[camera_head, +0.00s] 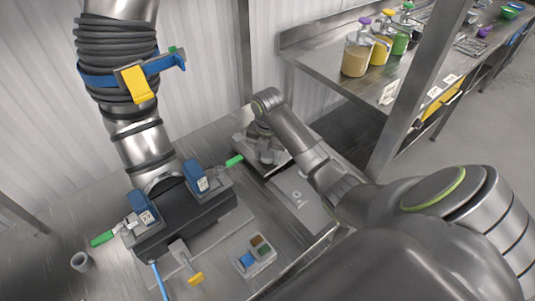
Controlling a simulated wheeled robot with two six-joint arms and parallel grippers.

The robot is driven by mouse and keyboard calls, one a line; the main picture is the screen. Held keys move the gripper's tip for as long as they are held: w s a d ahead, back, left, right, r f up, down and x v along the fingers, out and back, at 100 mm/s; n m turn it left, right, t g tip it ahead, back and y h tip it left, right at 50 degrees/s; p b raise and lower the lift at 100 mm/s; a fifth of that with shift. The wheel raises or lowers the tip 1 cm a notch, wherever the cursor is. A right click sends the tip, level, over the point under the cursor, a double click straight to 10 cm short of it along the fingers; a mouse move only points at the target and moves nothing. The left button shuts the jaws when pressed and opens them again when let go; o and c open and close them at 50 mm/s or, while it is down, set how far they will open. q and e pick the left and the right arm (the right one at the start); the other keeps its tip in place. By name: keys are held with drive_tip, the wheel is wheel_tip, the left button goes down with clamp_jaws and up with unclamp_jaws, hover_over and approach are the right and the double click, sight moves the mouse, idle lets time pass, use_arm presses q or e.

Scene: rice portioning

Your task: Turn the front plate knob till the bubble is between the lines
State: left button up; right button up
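My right arm comes in from the lower right and bends down at the wrist. My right gripper (268,153) is low over a grey metal plate (243,143) right of the dispensing machine. The fingertips are small and dark, so I cannot tell whether they are open or on a knob. A flat grey panel (291,207) lies in front of that plate, with a small round feature (297,195) on it. I cannot make out a bubble, its lines or the front plate knob. My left gripper is not in view.
The dispensing machine (185,222) has blue clamps, green handles (103,239) and a corrugated hose (115,50) above. A yellow-ended lever (195,278), a button box (252,257) and a small cup (80,261) are nearby.

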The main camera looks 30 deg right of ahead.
drive_tip(key=c, duration=0.5)
drive_tip(key=shift+r+m+p, duration=0.2)
drive_tip(key=shift+m+p, duration=0.2)
drive_tip(key=shift+p, duration=0.4)
drive_tip(key=m+p, duration=0.6)
drive_tip(key=p, duration=0.2)
drive_tip(key=shift+m, duration=0.3)
drive_tip(key=shift+m+p, duration=0.85)
drive_tip(key=shift+m, duration=0.35)
drive_tip(key=shift+f+m+p, duration=0.2)
drive_tip(key=shift+m+p, duration=0.2)
drive_tip(key=shift+m, duration=0.6)
drive_tip(key=o, duration=1)
drive_tip(key=shift+c, duration=0.2)
